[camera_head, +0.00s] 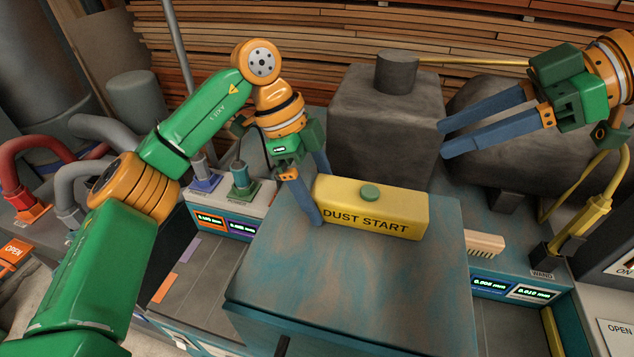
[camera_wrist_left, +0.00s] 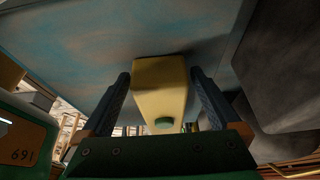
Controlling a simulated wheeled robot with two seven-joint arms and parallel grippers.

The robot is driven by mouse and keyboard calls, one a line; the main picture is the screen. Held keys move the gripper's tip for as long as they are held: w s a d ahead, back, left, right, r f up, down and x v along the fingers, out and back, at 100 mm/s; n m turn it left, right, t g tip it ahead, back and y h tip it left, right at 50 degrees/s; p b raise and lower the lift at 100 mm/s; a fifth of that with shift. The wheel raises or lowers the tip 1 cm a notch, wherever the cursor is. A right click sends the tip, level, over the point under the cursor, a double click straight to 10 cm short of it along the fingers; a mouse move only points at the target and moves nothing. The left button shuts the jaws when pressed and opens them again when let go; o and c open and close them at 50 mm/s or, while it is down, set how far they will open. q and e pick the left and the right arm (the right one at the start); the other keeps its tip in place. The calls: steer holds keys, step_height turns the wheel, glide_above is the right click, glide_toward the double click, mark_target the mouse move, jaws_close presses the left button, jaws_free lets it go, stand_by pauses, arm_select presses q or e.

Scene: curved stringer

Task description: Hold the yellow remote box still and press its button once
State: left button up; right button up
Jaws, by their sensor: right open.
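The yellow remote box (camera_head: 400,210), marked DUST START, lies on the worn blue-grey block top (camera_head: 350,280). Its green round button (camera_head: 370,193) is on its upper face. My left gripper (camera_head: 318,193) reaches down over the box's left end, one finger in front and one behind. In the left wrist view the box (camera_wrist_left: 160,82) sits between the two fingers (camera_wrist_left: 160,78), with its button (camera_wrist_left: 164,123) showing; whether both fingers touch it is unclear. My right gripper (camera_head: 443,140) is open and empty, in the air to the right of and above the box.
A dark rough block with a short cylinder (camera_head: 390,120) stands behind the box, below and beside my right fingers. A brush (camera_head: 485,244) and yellow wand (camera_head: 570,235) are at right. A green-knobbed device (camera_head: 241,182) stands left. The block top before the box is clear.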

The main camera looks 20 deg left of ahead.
arm_select(q)
jaws_close()
arm_select(e)
jaws_close()
stand_by(1.4)
